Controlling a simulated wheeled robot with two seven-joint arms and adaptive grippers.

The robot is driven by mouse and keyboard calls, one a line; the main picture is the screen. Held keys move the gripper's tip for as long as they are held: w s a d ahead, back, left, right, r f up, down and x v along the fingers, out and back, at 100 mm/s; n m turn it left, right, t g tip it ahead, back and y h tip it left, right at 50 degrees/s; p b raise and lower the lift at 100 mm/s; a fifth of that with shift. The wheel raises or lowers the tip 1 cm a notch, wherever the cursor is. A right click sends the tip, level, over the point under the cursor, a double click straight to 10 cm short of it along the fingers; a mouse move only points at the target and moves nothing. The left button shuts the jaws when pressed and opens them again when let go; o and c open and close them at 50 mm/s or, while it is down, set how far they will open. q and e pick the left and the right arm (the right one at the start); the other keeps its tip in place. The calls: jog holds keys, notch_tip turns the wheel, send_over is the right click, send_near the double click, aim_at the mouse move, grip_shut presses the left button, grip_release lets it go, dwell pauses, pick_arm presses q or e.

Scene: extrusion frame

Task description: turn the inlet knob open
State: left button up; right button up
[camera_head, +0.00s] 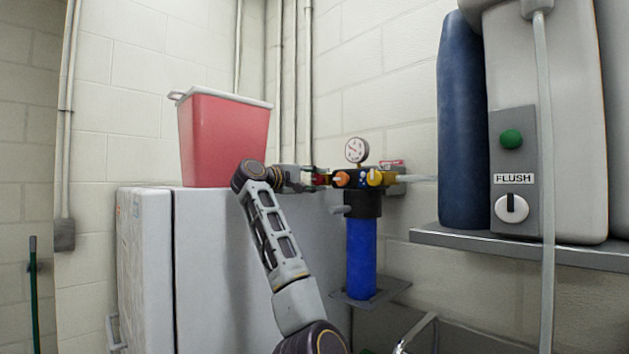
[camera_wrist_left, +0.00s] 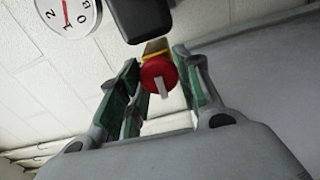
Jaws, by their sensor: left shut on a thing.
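The inlet knob (camera_wrist_left: 158,76) is red and round with a pale bar across its face; in the wrist view it sits between my left fingers. My left gripper (camera_head: 318,178) reaches in from the left at the side of the filter head and is shut on the knob; its green-padded fingers (camera_wrist_left: 155,82) stand on either side of it. In the head view the knob is mostly hidden by the fingers. The filter (camera_head: 361,255) has a blue bowl under a black head. My right gripper is not in view.
A red bin (camera_head: 225,138) stands on the white cabinet at left. A shelf (camera_head: 500,246) with a FLUSH unit is at right.

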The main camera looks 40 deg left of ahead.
pick_arm(q)
jog(key=shift+n, duration=0.3)
jog(key=o, duration=1)
jog(key=shift+a, duration=0.1)
jog(key=s, duration=0.8)
jog(key=s+a, duration=0.1)
jog(key=s, duration=0.3)
jog(key=shift+f, duration=0.1)
dwell(0.4)
